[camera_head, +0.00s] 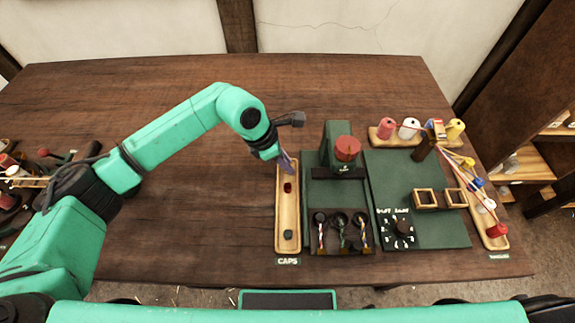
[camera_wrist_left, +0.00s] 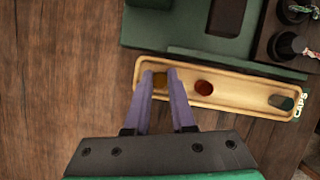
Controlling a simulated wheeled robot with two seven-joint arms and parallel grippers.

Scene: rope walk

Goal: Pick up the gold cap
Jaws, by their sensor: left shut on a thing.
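The gold cap (camera_wrist_left: 160,80) shows between the fingertips of my left gripper (camera_wrist_left: 161,76) in the left wrist view, at one end of the long wooden caps tray (camera_wrist_left: 238,95). The left gripper is shut on it, and the cap is at or just over the tray floor; I cannot tell which. In the head view my left gripper (camera_head: 285,162) reaches down at the far end of the caps tray (camera_head: 289,212), and the gold cap is hidden there. My right gripper is not in view.
A dark red cap (camera_head: 288,187) and a dark green cap (camera_head: 288,235) lie in the same tray. To its right stand a green fixture with a red knob (camera_head: 347,148), a black dial (camera_head: 398,233) and thread spools (camera_head: 409,128).

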